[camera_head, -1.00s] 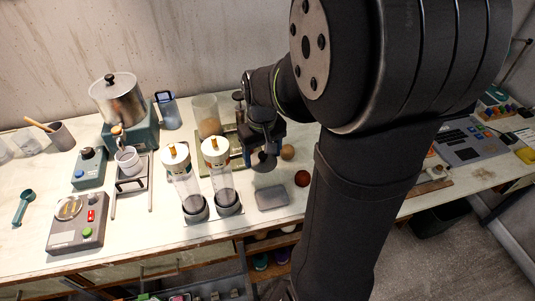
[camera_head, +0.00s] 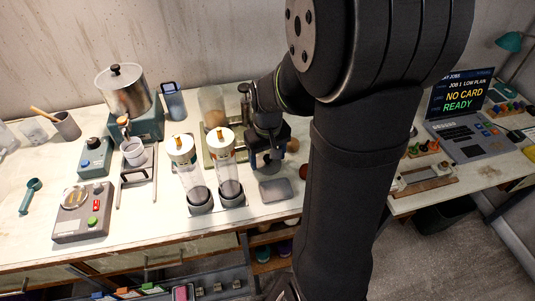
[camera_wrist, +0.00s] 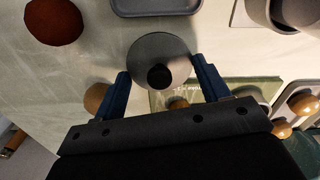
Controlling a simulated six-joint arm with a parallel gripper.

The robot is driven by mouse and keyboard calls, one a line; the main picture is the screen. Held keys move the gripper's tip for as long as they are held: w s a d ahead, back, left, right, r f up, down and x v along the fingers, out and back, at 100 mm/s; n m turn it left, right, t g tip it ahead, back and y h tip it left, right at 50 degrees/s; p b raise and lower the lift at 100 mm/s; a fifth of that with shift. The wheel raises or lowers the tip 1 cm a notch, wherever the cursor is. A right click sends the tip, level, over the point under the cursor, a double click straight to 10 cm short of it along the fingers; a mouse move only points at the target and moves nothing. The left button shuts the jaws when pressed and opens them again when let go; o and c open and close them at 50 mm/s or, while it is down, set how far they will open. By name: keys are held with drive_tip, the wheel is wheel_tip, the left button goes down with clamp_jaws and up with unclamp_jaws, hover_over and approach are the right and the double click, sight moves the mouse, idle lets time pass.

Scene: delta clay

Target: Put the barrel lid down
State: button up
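The barrel lid, a dark grey disc (camera_wrist: 150,47) with a black knob, is in the middle of the wrist view. The blue fingers of my gripper (camera_wrist: 160,72) meet its rim on both sides, and I take them to be shut on it. In the head view my gripper (camera_head: 266,150) points down over the bench, with the dark lid (camera_head: 262,164) at its tips, just behind a small grey tray (camera_head: 275,190). The tray's edge also shows at the top of the wrist view (camera_wrist: 155,8). The gap between lid and bench cannot be judged.
Two clear cylinders with white and orange caps (camera_head: 182,150) (camera_head: 220,145) stand left of the tray. A wooden ball (camera_head: 292,145) is right of my gripper. A dark red ball (camera_wrist: 55,18) lies near the tray. A glass jar (camera_head: 210,105) stands behind the cylinders.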

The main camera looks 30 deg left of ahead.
sight(268, 156)
drive_tip(key=o, duration=0.4)
drive_tip(key=shift+o, duration=0.2)
drive_tip(key=shift+r, duration=0.1)
wheel_tip(268, 156, up, 13)
idle(0.4)
wheel_tip(268, 156, down, 13)
drive_tip(key=shift+f, duration=0.1)
drive_tip(key=shift+r, duration=0.5)
